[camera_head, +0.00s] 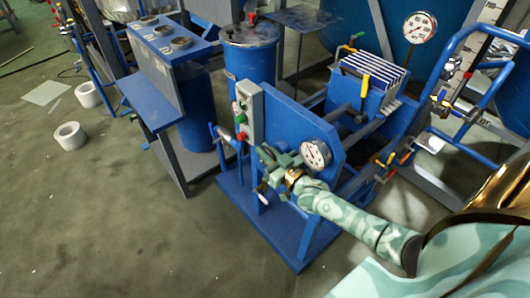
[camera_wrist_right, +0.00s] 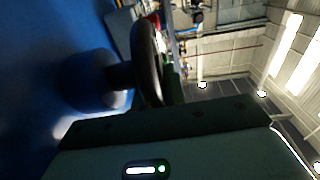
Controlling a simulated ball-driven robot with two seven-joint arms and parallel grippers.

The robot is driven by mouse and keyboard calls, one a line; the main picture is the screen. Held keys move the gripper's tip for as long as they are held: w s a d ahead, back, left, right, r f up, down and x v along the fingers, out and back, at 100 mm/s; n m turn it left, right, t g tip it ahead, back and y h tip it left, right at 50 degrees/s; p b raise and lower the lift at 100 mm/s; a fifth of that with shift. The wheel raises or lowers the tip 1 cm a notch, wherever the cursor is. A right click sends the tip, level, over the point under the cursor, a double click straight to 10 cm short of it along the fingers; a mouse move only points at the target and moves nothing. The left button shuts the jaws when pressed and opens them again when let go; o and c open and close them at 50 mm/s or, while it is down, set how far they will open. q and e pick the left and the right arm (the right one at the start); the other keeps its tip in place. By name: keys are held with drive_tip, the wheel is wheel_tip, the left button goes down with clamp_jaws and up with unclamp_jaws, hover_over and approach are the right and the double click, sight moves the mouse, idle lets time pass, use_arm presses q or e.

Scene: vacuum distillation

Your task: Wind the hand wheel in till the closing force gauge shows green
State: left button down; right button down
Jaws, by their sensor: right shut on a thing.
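The hand wheel (camera_wrist_right: 148,62) shows in the right wrist view as a dark rim seen nearly edge-on, with a thick hub on its left in front of a blue surface. My right gripper (camera_head: 272,163) is shut on the hand wheel at the front of the blue press frame (camera_head: 283,128). In the head view the gripper hides most of the wheel. A round white gauge (camera_head: 316,154), which looks like the closing force gauge, sits on the blue plate just right of the gripper. Its needle and coloured zones are too small to read. My left gripper is not in view.
A grey control box (camera_head: 249,112) with green and red buttons stands just left of the wheel. Another gauge (camera_head: 419,27) is at upper right. White rolls (camera_head: 70,136) lie on the open floor at left.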

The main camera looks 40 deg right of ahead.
drive_tip(key=shift+f+t+b, duration=0.3)
drive_tip(key=shift+b, duration=0.05)
drive_tip(key=shift+s+r, duration=0.1)
drive_tip(key=shift+r, duration=0.25)
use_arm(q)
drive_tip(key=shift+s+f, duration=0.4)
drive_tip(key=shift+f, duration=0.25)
use_arm(e)
drive_tip(key=c, duration=1.4)
unclamp_jaws()
drive_tip(key=shift+c, duration=0.2)
